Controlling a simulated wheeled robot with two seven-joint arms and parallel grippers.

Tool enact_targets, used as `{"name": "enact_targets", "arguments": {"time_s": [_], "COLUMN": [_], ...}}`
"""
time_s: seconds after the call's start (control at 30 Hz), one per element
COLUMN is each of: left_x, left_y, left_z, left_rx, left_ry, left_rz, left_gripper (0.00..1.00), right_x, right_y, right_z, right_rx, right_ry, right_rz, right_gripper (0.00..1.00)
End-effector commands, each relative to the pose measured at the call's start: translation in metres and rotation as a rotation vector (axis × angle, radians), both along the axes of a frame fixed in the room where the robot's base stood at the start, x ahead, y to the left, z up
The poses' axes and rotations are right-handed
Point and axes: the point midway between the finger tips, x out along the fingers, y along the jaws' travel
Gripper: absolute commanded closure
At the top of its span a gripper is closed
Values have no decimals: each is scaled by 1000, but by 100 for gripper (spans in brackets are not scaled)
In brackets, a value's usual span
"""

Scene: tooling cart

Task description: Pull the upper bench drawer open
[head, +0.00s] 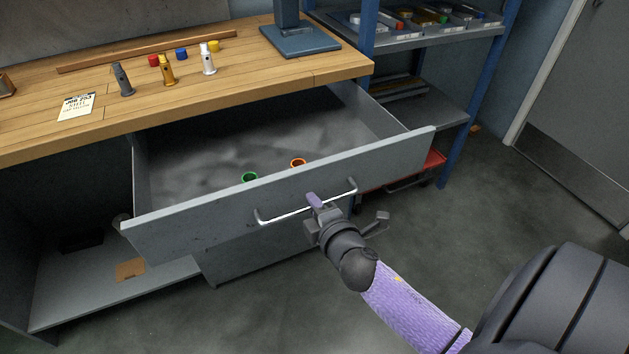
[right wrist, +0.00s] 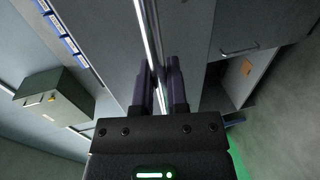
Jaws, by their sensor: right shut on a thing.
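The upper bench drawer (head: 190,226) is grey and stands pulled well out from under the wooden bench top. Its inside shows, with a green ring-shaped item (head: 250,177) and an orange one (head: 298,163) near the front panel. The bar handle (head: 282,217) runs along the drawer front. My right gripper (head: 315,201) is shut on the handle near its middle. In the right wrist view the two fingers (right wrist: 160,88) close around the bright bar (right wrist: 142,32). My left gripper is not in view.
The wooden bench top (head: 225,75) carries small bottles, coloured caps, a note (head: 76,106) and a blue stand (head: 300,40). A blue-framed shelf rack (head: 455,135) stands right of the drawer. A lower shelf (head: 75,297) is open at left. The floor in front is clear.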

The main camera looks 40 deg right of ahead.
Motion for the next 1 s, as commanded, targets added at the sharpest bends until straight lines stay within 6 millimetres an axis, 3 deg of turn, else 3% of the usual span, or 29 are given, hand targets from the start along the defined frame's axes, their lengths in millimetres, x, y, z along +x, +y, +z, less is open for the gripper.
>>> {"name": "enact_targets", "arguments": {"time_s": [0.03,0.17,0.53,0.8,1.0], "left_x": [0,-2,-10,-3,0], "left_y": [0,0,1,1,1], "left_z": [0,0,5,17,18], "left_rx": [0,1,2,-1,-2], "left_ry": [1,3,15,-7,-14], "left_rz": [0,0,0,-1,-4], "left_gripper": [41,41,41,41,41], "right_x": [0,0,-8,-67,-93], "right_y": [0,0,2,16,22], "right_z": [-1,-1,2,15,19], "right_rx": [0,0,0,3,0], "right_ry": [2,2,1,3,2], "right_rz": [-1,-1,1,-3,-2], "right_gripper": [79,51,50,50,50]}}
